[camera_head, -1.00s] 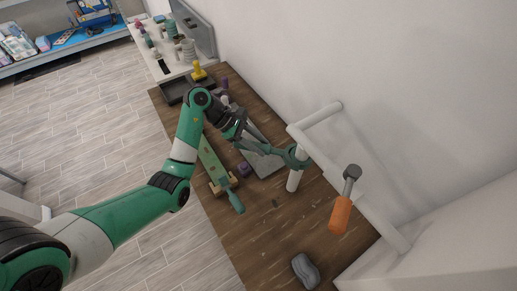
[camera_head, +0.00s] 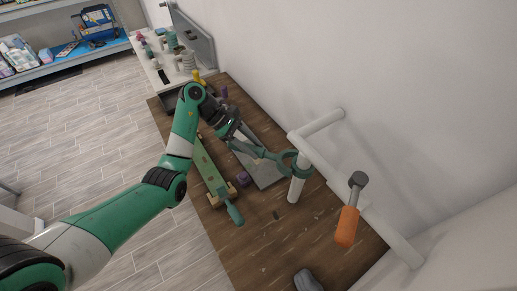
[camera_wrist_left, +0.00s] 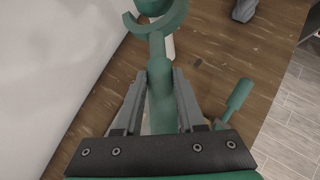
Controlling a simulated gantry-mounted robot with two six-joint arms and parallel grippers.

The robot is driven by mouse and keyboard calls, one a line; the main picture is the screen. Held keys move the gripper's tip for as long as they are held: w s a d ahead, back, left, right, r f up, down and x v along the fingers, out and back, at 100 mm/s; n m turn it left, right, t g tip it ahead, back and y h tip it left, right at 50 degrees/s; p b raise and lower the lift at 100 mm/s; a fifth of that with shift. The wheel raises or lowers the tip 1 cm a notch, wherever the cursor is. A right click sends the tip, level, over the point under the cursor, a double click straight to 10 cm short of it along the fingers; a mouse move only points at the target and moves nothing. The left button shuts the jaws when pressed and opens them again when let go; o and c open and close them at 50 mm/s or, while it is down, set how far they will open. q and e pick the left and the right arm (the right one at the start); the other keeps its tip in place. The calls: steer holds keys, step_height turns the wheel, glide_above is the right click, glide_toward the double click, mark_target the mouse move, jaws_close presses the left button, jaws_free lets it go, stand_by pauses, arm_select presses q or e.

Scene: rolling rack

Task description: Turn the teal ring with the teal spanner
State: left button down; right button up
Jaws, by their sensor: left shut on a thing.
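My left gripper (camera_head: 239,139) is shut on the handle of the teal spanner (camera_head: 264,153), over the workbench. In the left wrist view the spanner's handle (camera_wrist_left: 161,97) lies between the fingers, and its curved open head points away from me. The teal ring (camera_wrist_left: 152,4) shows at the top edge there, close to the spanner's head and partly cut off. In the head view the ring is at the top of a white upright post (camera_head: 296,188), overlapped by the spanner's head. I cannot tell whether the jaw touches the ring. My right gripper is out of view.
A wall rail (camera_head: 325,122) runs close behind the post. An orange-handled hammer (camera_head: 347,226) is beside the rail. A green tool (camera_head: 212,172), a purple object (camera_head: 243,179) and a dark grey object (camera_head: 307,281) are on the workbench (camera_head: 262,240). The front of the bench is mostly clear.

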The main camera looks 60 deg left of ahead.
arm_select(q)
steer(key=shift+s+a+r+p, duration=0.1)
steer(key=shift+s+a+p, duration=0.05)
steer(key=shift+s+a, duration=0.3)
steer(key=shift+s+a+p, duration=0.15)
steer(key=shift+s+a, duration=0.05)
steer(key=shift+a, duration=0.3)
steer(key=shift+s+a+p, duration=0.6)
steer(key=shift+s+a, duration=0.05)
steer(key=shift+a, duration=0.15)
steer(key=shift+s+a+p, duration=0.35)
steer(key=shift+s+a, duration=0.35)
steer(key=shift+a, duration=0.2)
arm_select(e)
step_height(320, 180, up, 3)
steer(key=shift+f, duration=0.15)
